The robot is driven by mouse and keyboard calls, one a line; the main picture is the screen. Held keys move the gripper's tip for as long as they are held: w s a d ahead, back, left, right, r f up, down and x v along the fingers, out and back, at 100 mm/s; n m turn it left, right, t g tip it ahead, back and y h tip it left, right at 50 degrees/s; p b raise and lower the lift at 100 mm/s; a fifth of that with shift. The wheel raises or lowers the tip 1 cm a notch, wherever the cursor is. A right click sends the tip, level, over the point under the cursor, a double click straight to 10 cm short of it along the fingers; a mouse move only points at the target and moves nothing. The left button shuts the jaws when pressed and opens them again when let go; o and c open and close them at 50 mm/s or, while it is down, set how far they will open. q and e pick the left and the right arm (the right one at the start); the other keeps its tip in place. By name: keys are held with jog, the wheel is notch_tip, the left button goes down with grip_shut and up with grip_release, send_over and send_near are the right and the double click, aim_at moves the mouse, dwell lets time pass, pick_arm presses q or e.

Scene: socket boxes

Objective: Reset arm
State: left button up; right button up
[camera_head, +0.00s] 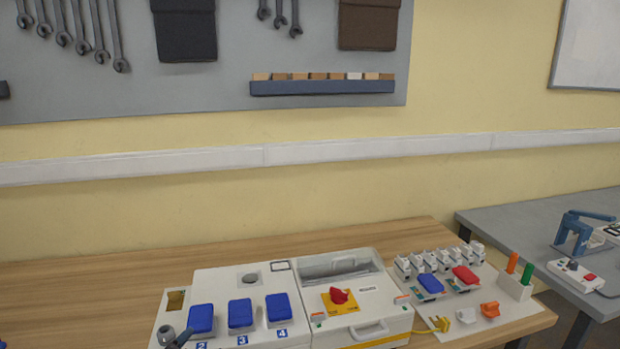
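The socket box (235,275) lies on the wooden table with blue covers at the positions marked 2 (201,319), 3 (240,313) and 4 (278,308). A grey round piece with a dark handle (172,337) is at its front left, cut off by the lower edge; I cannot tell what it is. Beside it stands a white case (390,301) with a red rotary switch (339,296) on a yellow plate.
A white board (480,324) on the right holds several small breakers, blue and red pieces, orange parts and a yellow plug (438,324). Orange and green sticks stand in a holder (514,288). A grey table (480,219) is further right.

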pick_arm(q)
jog(key=s+a+f+n+g+y, duration=0.2)
jog(key=s+a+f+n, duration=0.1)
jog(key=s+f, duration=0.5)
jog(key=s+a+f+n+g+y, duration=0.2)
jog(key=s+f, duration=0.6)
jog(key=s, duration=0.5)
jog(key=shift+s+a+n, duration=0.35)
jog(key=shift+a+n, duration=0.2)
jog(key=shift+n, duration=0.65)
pick_arm(e)
jog(key=shift+s+f, duration=0.2)
jog(key=shift+s, duration=0.2)
jog(key=shift+w+r, duration=0.25)
jog(key=shift+w, duration=0.2)
pick_arm(q)
jog(key=shift+f, duration=0.1)
pick_arm(e)
jog(key=shift+s+f, duration=0.1)
jog(key=shift+s, duration=0.1)
